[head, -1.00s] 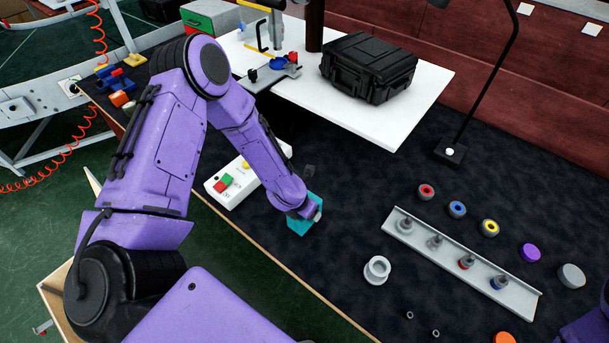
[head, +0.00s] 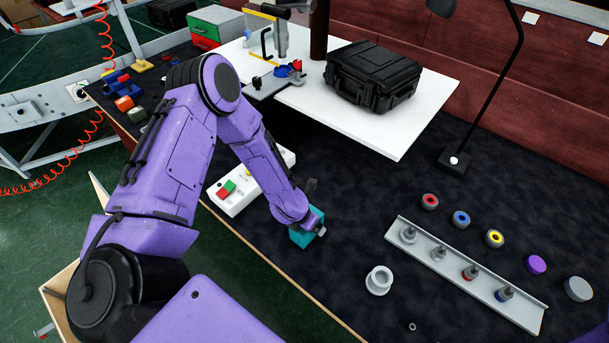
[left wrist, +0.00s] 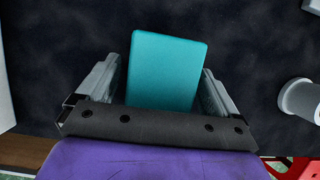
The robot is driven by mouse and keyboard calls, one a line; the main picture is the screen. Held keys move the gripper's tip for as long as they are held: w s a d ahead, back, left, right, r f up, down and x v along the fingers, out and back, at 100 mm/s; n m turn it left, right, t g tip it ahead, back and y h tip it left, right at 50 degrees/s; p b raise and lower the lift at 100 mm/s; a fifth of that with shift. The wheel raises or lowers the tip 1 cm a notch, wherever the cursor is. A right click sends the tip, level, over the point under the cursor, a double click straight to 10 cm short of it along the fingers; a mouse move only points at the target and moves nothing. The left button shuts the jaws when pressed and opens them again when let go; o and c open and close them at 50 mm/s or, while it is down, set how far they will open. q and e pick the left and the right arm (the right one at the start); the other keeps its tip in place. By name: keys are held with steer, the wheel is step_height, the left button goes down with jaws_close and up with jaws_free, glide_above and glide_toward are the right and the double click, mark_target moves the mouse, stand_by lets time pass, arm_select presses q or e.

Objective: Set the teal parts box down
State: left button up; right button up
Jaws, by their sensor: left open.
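The teal parts box (head: 301,240) rests on the dark table mat, next to the front edge and just right of the white control box. My left gripper (head: 318,229) is down at the box, and the wrist partly covers it in the head view. In the left wrist view, the teal box (left wrist: 166,72) stands between the two fingers of my left gripper (left wrist: 160,88). The fingers are open, with a visible gap on the left side and a narrow one, if any, on the right. My right gripper is not in view.
A white control box (head: 232,198) with red and green buttons lies close left of the teal box. A white spool (head: 379,280) stands to the right, before a grey rail (head: 462,279) with several pegs. A black case (head: 372,75) sits behind on a white surface. Mat between is clear.

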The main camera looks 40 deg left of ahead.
arm_select(q)
steer(key=v, duration=1.1)
steer(key=shift+s+r, duration=0.2)
steer(key=s+f+m+y, duration=0.1)
steer(key=s+f+m, duration=0.1)
steer(key=s+m, duration=0.1)
steer(key=s+a+f+m+y, duration=0.1)
steer(key=s+f+m, duration=0.2)
steer(key=m, duration=0.2)
steer(key=s+a+f+m+g+y, duration=0.1)
steer(key=s+f+m, duration=0.1)
steer(key=s+m, duration=0.1)
steer(key=shift+s+a+f+m, duration=0.2)
steer(key=shift+a+f+m, duration=0.05)
steer(key=shift+m, duration=0.35)
steer(key=s+f+m, duration=0.4)
steer(key=s+m, duration=0.6)
steer(key=m, duration=0.6)
steer(key=shift+y, duration=0.4)
steer(key=shift+s+d, duration=0.15)
steer(key=shift+s, duration=0.05)
